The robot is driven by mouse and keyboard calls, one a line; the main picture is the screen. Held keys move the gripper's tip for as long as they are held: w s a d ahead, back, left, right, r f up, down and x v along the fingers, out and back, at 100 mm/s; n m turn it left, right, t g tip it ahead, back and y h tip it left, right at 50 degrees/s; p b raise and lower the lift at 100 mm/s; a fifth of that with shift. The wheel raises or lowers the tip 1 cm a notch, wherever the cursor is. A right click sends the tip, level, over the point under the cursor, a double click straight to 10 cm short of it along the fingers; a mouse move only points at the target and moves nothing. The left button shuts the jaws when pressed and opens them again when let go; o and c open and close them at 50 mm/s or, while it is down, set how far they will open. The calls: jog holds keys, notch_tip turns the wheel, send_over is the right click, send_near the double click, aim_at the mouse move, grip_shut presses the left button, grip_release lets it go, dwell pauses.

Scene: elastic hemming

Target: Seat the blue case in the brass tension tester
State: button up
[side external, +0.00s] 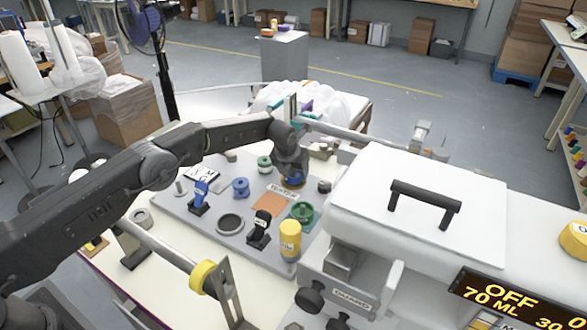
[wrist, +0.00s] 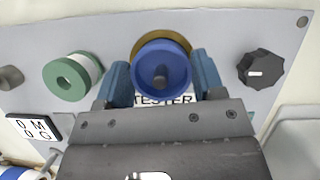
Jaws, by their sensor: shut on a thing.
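The blue case (wrist: 178,54) is a round, open cup with a dark post in its middle, between the two blue fingers of my gripper (wrist: 162,78). My gripper is shut on it. The brass tension tester (wrist: 150,36) shows as a brass rim behind the case's far edge; the case hides the rest. I cannot tell whether the case rests in the tester or hangs just above it. In the side external view my gripper (side external: 292,176) points down at the back of the grey board, with the blue case (side external: 293,183) under it.
A green-and-white spool (wrist: 70,78) stands left of the tester and a black knob (wrist: 261,69) right of it. A blue spool (side external: 240,187), a green dish (side external: 302,212) and a yellow cylinder (side external: 290,238) stand on the grey board. The white machine (side external: 400,190) rises at the right.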

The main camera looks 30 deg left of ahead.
jog(key=shift+f, duration=0.3)
jog(key=o, duration=0.9)
jog(key=v, duration=1.4)
jog(key=shift+w, duration=0.1)
